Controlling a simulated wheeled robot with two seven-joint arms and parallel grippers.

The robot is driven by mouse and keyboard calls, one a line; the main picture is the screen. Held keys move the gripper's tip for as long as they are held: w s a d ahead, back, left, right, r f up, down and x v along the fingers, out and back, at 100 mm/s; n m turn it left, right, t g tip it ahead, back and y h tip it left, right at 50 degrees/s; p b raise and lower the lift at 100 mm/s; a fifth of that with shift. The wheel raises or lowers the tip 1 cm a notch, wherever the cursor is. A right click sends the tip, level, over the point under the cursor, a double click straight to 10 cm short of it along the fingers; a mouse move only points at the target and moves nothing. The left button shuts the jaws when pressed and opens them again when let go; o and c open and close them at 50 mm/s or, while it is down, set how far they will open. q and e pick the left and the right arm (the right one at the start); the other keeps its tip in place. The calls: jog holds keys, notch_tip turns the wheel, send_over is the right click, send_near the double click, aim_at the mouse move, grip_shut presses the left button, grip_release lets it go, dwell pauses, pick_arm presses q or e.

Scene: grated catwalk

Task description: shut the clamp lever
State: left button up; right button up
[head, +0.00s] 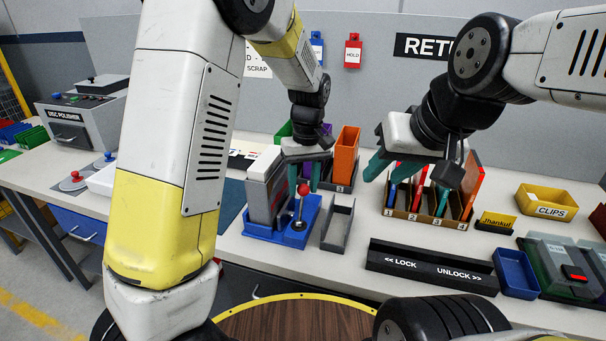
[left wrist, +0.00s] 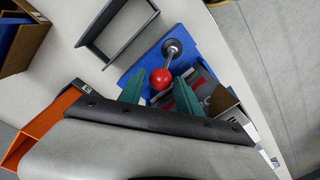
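The clamp lever is a metal rod with a red ball knob (head: 303,189), standing roughly upright on a blue base (head: 290,236). A grey block (head: 262,190) sits in the base to the left of the lever. My left gripper (head: 304,184) is above the lever, its teal fingers apart on either side of the knob. In the left wrist view the red knob (left wrist: 161,79) shows between the fingertips (left wrist: 159,92), with visible gaps to both; the rod runs down to a round pivot (left wrist: 172,49). My right gripper (head: 390,170) is open and empty by the numbered rack.
A grey open tray (head: 339,223) stands right of the base, with an orange bin (head: 346,150) behind. The numbered rack (head: 425,218) stands further right. A black bar marked LOCK left and UNLOCK right (head: 430,268) lies in front. A yellow CLIPS bin (head: 546,202) is at right.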

pick_arm(q)
grip_shut()
